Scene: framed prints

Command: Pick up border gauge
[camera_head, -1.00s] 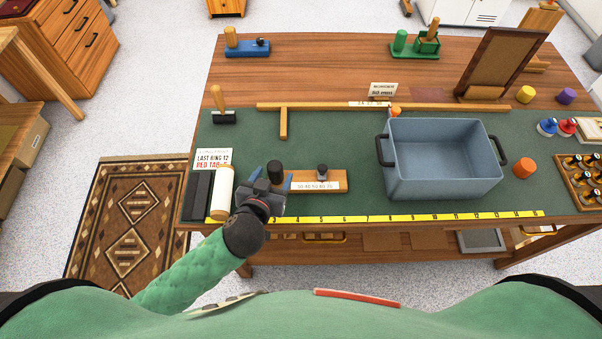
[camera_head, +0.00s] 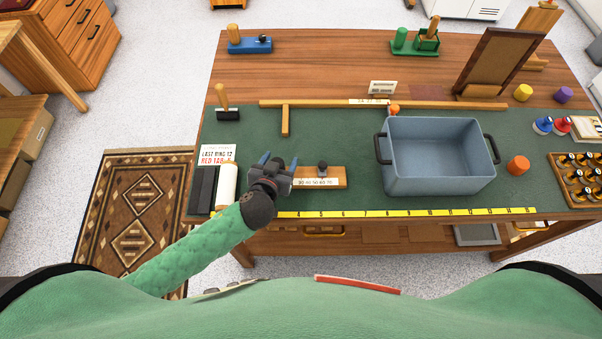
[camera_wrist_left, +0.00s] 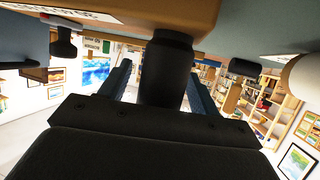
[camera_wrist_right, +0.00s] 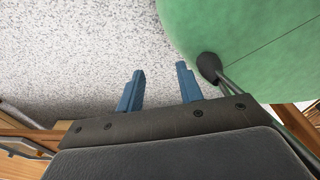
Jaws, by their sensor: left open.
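The border gauge (camera_head: 338,172), as I take it, is a low wooden block with a white numbered scale and a small dark knob, lying on the green mat. My left gripper (camera_head: 278,162) is at its left end and hides that part. My right gripper (camera_wrist_right: 160,80) is open and empty above the speckled floor.
A grey-blue bin (camera_head: 440,160) stands right of the gauge. A white roll (camera_head: 227,185) and dark bars (camera_head: 201,190) lie to the left. A yellow ruler (camera_head: 400,213) runs along the front edge. A wooden T-shaped rule (camera_head: 320,104) lies behind; the mat between is clear.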

